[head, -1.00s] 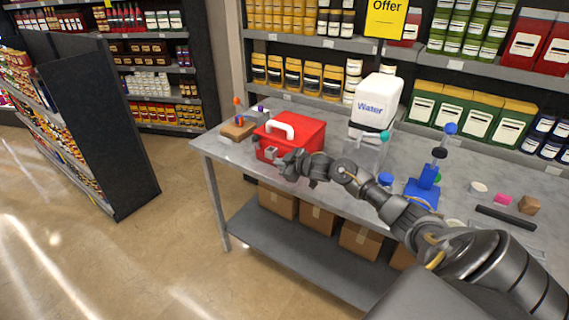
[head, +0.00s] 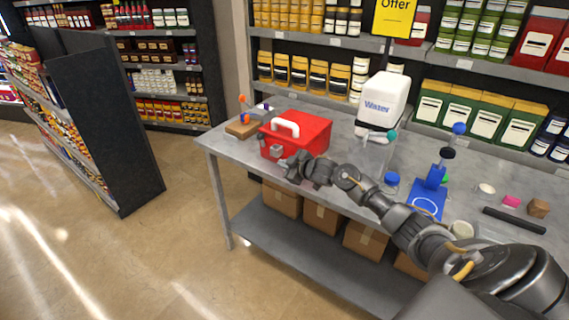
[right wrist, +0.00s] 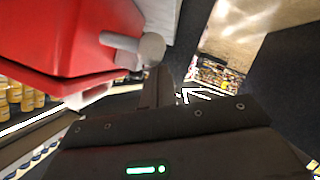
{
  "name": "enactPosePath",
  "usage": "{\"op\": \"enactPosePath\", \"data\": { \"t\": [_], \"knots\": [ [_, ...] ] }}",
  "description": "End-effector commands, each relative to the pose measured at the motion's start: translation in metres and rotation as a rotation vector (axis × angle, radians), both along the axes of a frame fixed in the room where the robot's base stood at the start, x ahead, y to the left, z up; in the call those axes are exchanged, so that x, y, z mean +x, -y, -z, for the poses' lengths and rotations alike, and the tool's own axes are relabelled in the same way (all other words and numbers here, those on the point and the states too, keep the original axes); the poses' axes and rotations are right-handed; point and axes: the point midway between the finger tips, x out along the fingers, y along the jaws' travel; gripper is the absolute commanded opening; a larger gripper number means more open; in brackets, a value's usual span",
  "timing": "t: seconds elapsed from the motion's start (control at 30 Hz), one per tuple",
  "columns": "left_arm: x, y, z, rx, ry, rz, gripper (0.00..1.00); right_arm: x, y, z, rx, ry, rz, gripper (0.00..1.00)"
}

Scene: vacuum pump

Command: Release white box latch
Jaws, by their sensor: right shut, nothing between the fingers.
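The red box (head: 310,131) with a white carry handle (head: 284,127) stands closed on the grey table near its left end. A small pale latch (head: 277,152) shows on its front face. My right gripper (head: 286,166) is shut and empty, just in front of and below the latch. In the right wrist view the red box (right wrist: 60,35) fills the upper left. A light grey knob-ended piece (right wrist: 150,48) and a whitish piece (right wrist: 88,97) stick out near the closed fingers (right wrist: 160,88). I cannot tell whether the fingers touch them. My left gripper is not in view.
A wooden block with coloured pins (head: 242,128) stands left of the box. A water container (head: 380,100) on a clear stand and a blue stand (head: 430,190) are to the right. Cardboard boxes (head: 322,216) sit on the lower shelf. The floor at the left is clear.

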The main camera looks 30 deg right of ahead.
Motion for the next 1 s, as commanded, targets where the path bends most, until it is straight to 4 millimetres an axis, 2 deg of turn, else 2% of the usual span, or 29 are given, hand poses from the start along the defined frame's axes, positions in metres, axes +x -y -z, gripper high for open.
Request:
{"op": "enactPosePath", "data": {
  "t": [0.1, 0.37, 0.6, 0.67, 0.87, 1.0],
  "knots": [
    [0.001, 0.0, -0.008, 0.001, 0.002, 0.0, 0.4, 0.0, 0.0, -0.007, 0.0, 0.0, 0.0, 0.0],
    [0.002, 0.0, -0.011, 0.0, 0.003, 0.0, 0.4, 0.001, -0.002, -0.01, 0.001, 0.0, 0.0, 0.0],
    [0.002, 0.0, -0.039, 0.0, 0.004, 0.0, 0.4, 0.01, -0.023, -0.038, 0.002, 0.002, 0.007, 0.0],
    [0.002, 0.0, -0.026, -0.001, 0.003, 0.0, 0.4, -0.003, -0.019, -0.03, -0.004, 0.0, 0.009, 0.0],
    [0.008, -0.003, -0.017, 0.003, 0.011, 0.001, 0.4, -0.04, -0.019, -0.043, -0.005, 0.0, 0.004, 0.0],
    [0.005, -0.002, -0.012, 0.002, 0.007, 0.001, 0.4, -0.062, -0.018, -0.052, -0.004, 0.0, 0.003, 0.0]
  ]
}}
